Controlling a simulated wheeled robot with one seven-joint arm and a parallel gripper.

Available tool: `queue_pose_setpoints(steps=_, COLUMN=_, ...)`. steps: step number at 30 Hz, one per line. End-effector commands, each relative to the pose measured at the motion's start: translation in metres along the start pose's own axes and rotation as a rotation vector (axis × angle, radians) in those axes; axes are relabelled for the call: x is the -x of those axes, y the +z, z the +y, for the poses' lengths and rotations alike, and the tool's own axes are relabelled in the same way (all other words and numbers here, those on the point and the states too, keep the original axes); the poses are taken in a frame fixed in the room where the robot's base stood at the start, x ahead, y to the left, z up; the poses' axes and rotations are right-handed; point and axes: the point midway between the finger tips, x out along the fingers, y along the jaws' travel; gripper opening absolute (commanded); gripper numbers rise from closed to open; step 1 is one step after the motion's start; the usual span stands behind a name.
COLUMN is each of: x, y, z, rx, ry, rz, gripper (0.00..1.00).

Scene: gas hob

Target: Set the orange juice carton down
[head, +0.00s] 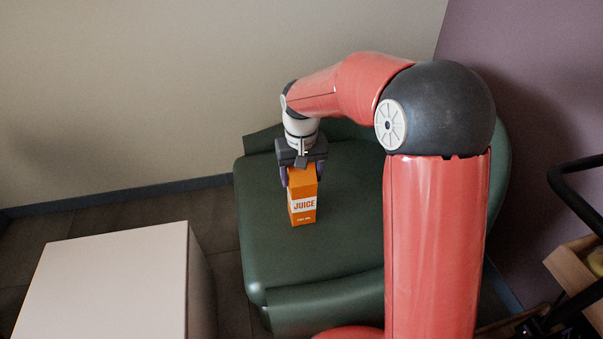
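The orange juice carton (303,207) is upright, with a white "JUICE" label on its front. It shows in the head view over the seat of a dark green armchair (265,240). My gripper (301,178) is above it, pointing down, with its fingers on either side of the carton's top, and looks shut on it. The far finger side and the carton's back are hidden. I cannot tell whether the carton's base touches the seat.
A white box-like table (110,280) stands at the lower left, its visible top bare. At the right edge are a black tubular frame (572,200) and a wooden crate (570,265). A beige wall (150,90) is behind. Green seat around the carton is clear.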

Motion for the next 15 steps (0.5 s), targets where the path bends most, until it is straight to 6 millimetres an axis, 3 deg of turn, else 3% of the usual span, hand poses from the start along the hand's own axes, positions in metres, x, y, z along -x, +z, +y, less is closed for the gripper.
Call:
queue_pose_setpoints(steps=4, x=0.0001, y=0.0001, z=-0.0001, rx=0.000, ry=0.000, rz=-0.001, gripper=0.81)
queue_pose_setpoints(steps=15, x=0.0088, y=-0.0002, z=-0.0001, rx=0.000, ry=0.000, rz=0.001, gripper=0.81)
